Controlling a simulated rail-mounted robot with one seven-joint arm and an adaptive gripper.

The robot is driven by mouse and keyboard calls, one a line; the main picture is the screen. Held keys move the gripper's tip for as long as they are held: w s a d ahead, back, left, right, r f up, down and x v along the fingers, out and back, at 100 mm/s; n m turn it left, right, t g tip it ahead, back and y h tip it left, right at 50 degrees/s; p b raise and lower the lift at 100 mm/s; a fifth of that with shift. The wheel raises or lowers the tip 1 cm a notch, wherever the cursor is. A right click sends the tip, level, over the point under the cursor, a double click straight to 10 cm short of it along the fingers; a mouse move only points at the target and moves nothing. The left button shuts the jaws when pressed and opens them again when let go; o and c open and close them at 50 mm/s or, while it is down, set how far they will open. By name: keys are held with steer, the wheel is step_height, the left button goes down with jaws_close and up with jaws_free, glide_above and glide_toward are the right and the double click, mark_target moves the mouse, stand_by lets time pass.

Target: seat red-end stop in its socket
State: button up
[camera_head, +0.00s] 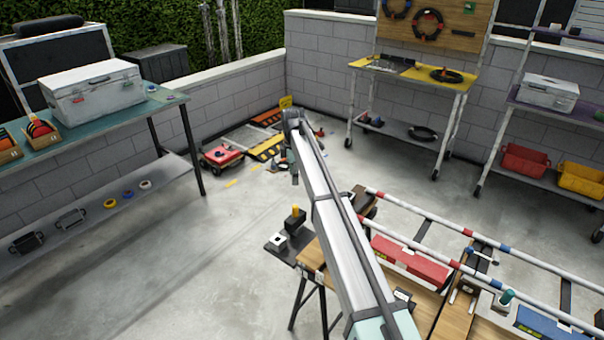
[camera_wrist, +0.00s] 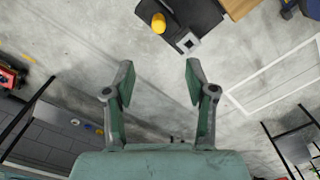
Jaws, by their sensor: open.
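A dark block with an orange-yellow knob (camera_head: 295,213) stands on the dark plate (camera_head: 275,238) at the left end of the wooden bench; I take it for the stop. The knob (camera_wrist: 158,22) also shows at the top of the wrist view. Beside it is a pale square piece with a dark square opening (camera_wrist: 187,42), which looks like the socket. It shows in the head view too (camera_head: 279,243). My gripper (camera_wrist: 158,75) is open and empty, with bare floor between its fingers. The knob lies beyond its fingertips, apart from them.
Two white rails with red and blue bands (camera_head: 420,208) run along the wooden bench. A red case (camera_head: 411,262) lies between them. A trolley with a yellow top (camera_head: 415,75) stands at the back wall. The left shelf (camera_head: 85,125) carries a white toolbox.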

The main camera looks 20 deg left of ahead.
mark_target(295, 206)
step_height(295, 206, down, 17)
steer(key=p, duration=0.4)
steer(key=shift+w, duration=0.1)
stand_by(0.4)
steer(key=c, duration=1.1)
